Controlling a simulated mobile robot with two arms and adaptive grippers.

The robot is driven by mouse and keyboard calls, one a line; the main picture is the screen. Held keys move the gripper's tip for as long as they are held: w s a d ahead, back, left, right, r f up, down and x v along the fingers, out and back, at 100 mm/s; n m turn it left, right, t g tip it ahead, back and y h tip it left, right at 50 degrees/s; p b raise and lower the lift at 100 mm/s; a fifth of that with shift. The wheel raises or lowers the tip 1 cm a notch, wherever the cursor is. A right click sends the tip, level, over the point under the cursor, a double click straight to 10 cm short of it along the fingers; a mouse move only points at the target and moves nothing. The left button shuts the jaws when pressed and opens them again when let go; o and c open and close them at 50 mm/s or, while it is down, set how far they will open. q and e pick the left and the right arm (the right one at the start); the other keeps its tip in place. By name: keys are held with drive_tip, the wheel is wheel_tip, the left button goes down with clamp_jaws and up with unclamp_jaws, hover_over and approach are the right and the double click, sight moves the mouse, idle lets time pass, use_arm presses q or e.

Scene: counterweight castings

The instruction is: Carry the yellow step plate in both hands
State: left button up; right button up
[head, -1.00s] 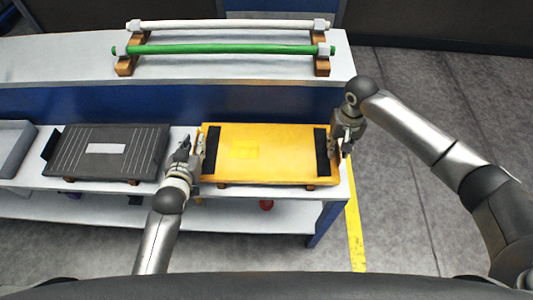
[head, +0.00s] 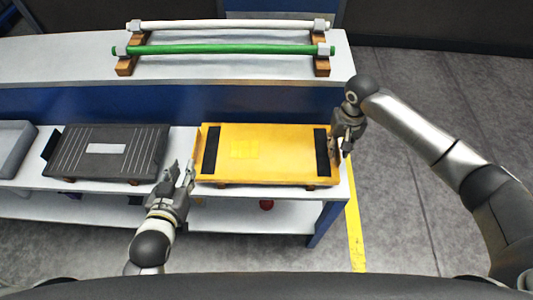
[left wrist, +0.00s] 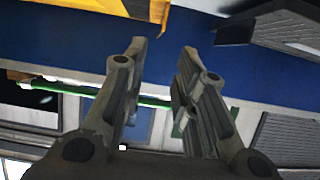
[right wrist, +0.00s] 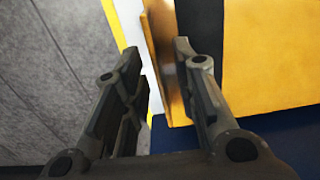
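The yellow step plate (head: 270,168) lies on the white bench, with a black strip near each end and an upright end flange. My left gripper (head: 180,172) is open and empty, just off the plate's left front corner. In the left wrist view its fingers (left wrist: 162,50) are apart with nothing between them, and a bit of yellow (left wrist: 95,10) shows at the top. My right gripper (head: 340,150) is at the plate's right end. In the right wrist view its fingers (right wrist: 157,48) stand apart, one on each side of the plate's end flange (right wrist: 163,70).
A dark ribbed plate (head: 120,165) with a pale label lies left of the yellow plate. A grey tray (head: 12,145) is at the far left. Behind, a white rod (head: 230,25) and a green rod (head: 230,49) rest on wooden blocks. Open floor (head: 430,100) lies to the right.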

wheel_tip(320, 180, up, 12)
drive_tip(key=shift+f, duration=0.25)
idle(0.5)
